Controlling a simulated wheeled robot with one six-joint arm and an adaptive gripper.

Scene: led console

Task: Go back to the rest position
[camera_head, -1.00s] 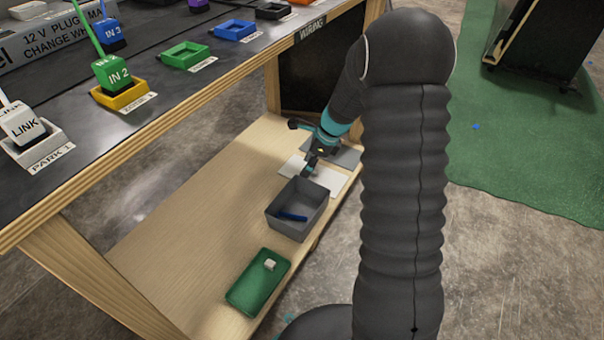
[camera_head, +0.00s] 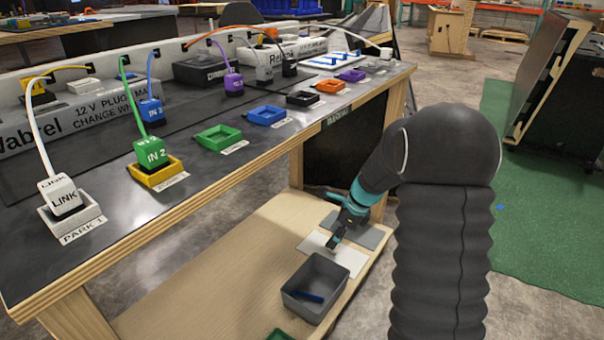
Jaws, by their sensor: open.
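My gripper (camera_head: 334,222) is at the end of my dark arm, over the lower wooden shelf (camera_head: 250,245) near a white sheet (camera_head: 335,254) and a grey pad (camera_head: 357,232). It is open, and no object shows between its fingers. A grey bin (camera_head: 315,288) with a blue item inside stands in front of it, below it in the picture. My arm's sleeve covers the right part of the shelf area.
The console's black top (camera_head: 120,195) carries a white LINK plug (camera_head: 62,195), a green IN 2 plug (camera_head: 151,151) in a yellow holder, a blue IN 3 plug (camera_head: 151,109) and a purple plug (camera_head: 233,84). Empty green (camera_head: 217,137) and blue (camera_head: 266,115) holders stand farther along. Open floor lies right.

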